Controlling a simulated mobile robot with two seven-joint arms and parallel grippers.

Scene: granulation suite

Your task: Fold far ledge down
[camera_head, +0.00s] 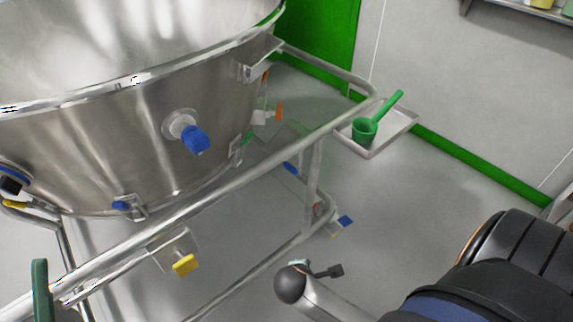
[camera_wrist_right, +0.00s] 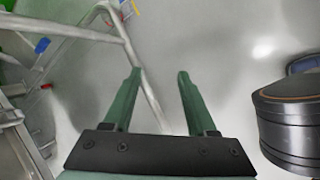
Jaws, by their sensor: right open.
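The far ledge (camera_head: 385,146) is a shallow pale metal tray. It stands out level from the far end of the vessel's tubular frame (camera_head: 335,118). A green scoop (camera_head: 366,128) rests on it, its handle pointing up and right.
A large steel vessel (camera_head: 110,115) with a blue-capped port (camera_head: 194,138) fills the upper left. A yellow tab (camera_head: 185,265) hangs under the rail. A dark ball on a pale tube (camera_head: 290,284) stands at lower centre. A wall (camera_head: 465,90) is behind the ledge; floor is free before it.

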